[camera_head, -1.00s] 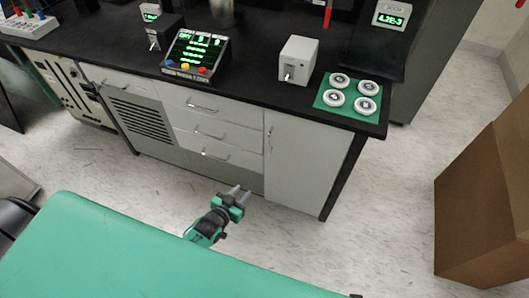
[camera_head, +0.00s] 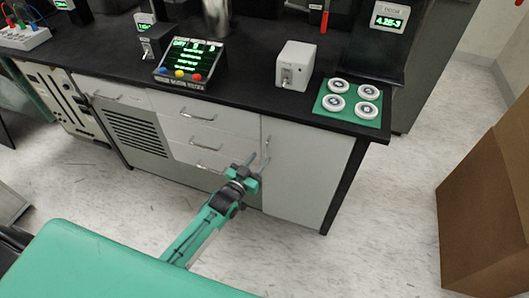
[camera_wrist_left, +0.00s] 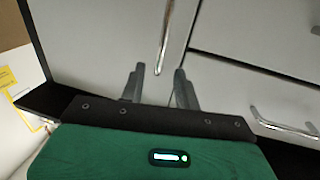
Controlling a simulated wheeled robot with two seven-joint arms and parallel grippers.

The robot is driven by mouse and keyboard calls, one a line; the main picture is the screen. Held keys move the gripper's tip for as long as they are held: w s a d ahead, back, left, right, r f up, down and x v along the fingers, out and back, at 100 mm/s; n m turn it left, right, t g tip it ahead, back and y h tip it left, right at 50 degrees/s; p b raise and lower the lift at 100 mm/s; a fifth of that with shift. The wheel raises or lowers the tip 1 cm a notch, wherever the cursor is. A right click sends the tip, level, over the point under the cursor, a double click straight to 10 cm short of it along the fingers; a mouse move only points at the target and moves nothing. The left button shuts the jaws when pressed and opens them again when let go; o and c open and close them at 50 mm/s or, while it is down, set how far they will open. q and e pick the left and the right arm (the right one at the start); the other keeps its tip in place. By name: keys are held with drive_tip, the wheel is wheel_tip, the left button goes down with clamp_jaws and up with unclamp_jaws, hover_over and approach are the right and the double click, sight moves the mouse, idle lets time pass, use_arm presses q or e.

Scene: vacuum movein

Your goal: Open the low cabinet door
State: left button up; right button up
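The low cabinet door (camera_head: 308,172) is a plain grey-white panel at the right end of the bench and looks shut. Its upright metal bar handle (camera_head: 267,147) is near the door's left edge. My left gripper (camera_head: 257,160) is in front of the door beside the handle, its fingers apart and empty. In the left wrist view the door (camera_wrist_left: 95,40) fills the upper left, and the handle (camera_wrist_left: 165,38) lies ahead of the open fingertips (camera_wrist_left: 157,78), lined up with the gap between them. My right gripper is not in view.
Drawers (camera_head: 200,132) with bar handles adjoin the door on the left. The black benchtop (camera_head: 240,88) above carries instruments and a green mat (camera_head: 353,112) with white discs. A brown box (camera_head: 488,205) stands at the right. The floor (camera_head: 395,190) between is clear.

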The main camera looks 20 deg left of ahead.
use_arm(q)
drive_tip(key=shift+x, duration=2.5)
drive_tip(key=shift+c, duration=0.2)
clamp_jaws()
